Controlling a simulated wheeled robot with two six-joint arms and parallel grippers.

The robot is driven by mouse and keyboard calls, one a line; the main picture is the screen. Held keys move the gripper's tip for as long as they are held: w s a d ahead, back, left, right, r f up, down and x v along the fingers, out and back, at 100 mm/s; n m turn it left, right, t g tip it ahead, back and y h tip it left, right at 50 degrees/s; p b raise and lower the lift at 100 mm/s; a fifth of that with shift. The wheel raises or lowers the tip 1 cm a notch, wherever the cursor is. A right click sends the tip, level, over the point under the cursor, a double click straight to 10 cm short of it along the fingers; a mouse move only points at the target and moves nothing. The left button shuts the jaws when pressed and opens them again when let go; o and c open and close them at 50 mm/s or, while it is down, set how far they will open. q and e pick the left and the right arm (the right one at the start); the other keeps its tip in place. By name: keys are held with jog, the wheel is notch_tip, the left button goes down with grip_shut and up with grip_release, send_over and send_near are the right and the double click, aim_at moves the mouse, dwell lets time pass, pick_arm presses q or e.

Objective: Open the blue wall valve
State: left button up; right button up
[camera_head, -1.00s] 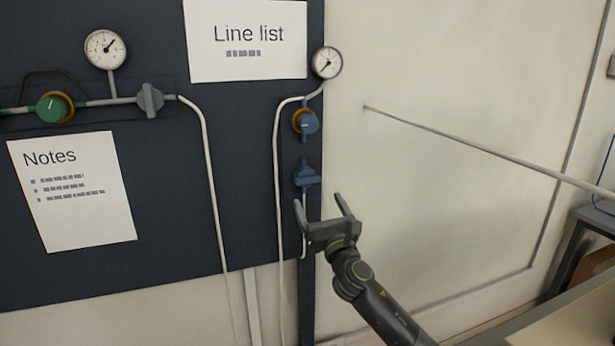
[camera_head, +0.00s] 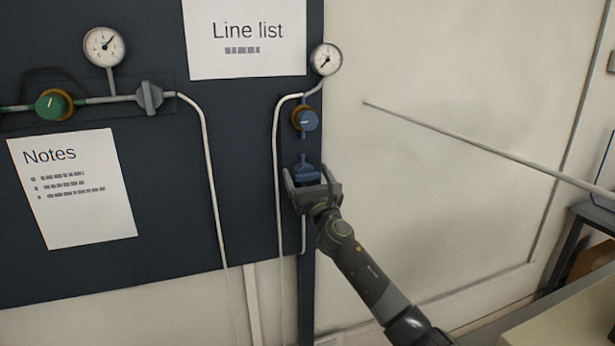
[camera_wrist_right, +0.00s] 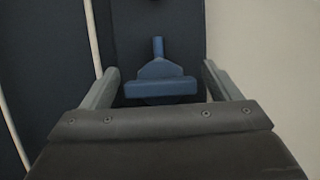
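The blue wall valve (camera_head: 306,171) is on the dark panel, low on the right-hand line, below a round blue knob with a brass-coloured ring (camera_head: 305,120). In the right wrist view the valve's wide blue handle (camera_wrist_right: 160,86) lies crosswise between the fingers, with a short stem above it. My right gripper (camera_head: 308,178) is open, one finger on each side of the handle. In the right wrist view its fingers (camera_wrist_right: 160,84) show gaps to the handle on both sides. My left gripper is not in view.
A pressure gauge (camera_head: 326,59) sits above the blue knob. A pale hose (camera_head: 277,160) runs down just left of the valve. A grey valve (camera_head: 150,98), green knob (camera_head: 52,105) and second gauge (camera_head: 104,47) are further left.

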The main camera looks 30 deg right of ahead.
jog(key=c, duration=0.9)
